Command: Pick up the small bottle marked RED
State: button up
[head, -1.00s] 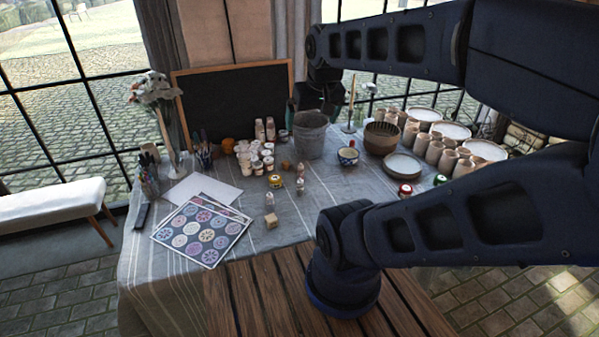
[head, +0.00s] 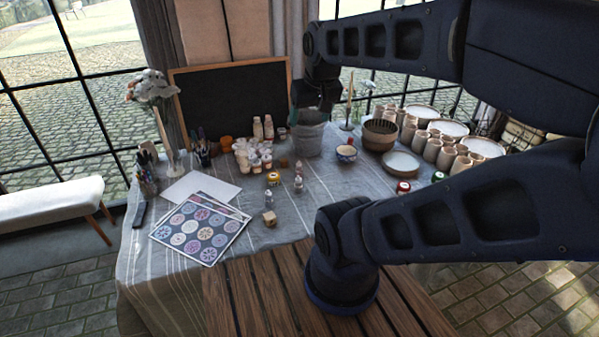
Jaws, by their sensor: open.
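Two small pale bottles stand on the cloth-covered table, one (head: 268,199) behind the wooden block and one (head: 298,184) a little further back and right. Their labels are too small to read, so I cannot tell which is marked RED. My gripper (head: 314,108) hangs in front of the blackboard, over the grey bucket (head: 308,141) in the picture and well behind the small bottles. It is open and its dark fingers are hard to make out. I see nothing held in it.
A wooden block (head: 269,218) and a yellow-topped jar (head: 273,179) are near the bottles. A pattern sheet (head: 200,229) lies left.

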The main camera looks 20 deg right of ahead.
jog(key=shift+c, duration=1.4)
